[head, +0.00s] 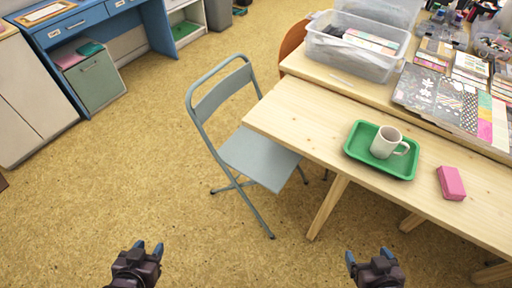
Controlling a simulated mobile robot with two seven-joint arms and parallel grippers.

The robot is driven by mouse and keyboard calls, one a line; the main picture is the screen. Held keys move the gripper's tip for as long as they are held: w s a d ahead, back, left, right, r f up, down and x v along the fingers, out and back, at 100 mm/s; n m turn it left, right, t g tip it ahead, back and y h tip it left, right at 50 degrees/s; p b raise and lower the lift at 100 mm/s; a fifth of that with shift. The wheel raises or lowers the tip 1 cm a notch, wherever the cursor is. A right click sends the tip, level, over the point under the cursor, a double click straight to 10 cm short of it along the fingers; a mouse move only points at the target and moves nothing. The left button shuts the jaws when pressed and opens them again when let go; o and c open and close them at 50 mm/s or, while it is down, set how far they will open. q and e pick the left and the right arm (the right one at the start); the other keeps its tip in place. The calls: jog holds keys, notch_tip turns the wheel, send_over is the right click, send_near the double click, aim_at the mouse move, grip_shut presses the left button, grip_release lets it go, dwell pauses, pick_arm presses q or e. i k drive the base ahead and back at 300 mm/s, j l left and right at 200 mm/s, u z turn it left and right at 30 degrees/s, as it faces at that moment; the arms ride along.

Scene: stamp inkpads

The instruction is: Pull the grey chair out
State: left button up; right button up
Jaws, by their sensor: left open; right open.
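The grey folding chair (262,157) stands at the left end of the wooden table (283,113). Its backrest (219,92) faces away from the table, and the right part of its seat is close to or under the table's edge. Its legs rest on the floor. My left gripper (148,247) is open and empty at the bottom left, apart from the chair and nearer to me. My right gripper (370,255) is open and empty at the bottom, in front of the table and right of the chair.
A green tray (353,155) with a white mug (385,142) and a pink block (451,183) are on the table. A clear bin (340,60) and craft supplies stand behind. Blue desks (85,24) line the back left. The floor (110,180) left of the chair is clear.

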aim_at(269, 164)
jog(key=i+j+z, duration=0.35)
jog(key=i+j, duration=0.15)
jog(key=j, duration=0.15)
jog(key=i+j+z, duration=0.2)
jog(key=j, duration=0.2)
jog(key=i+j+z, duration=0.15)
jog(key=j, duration=0.25)
jog(key=i, duration=0.1)
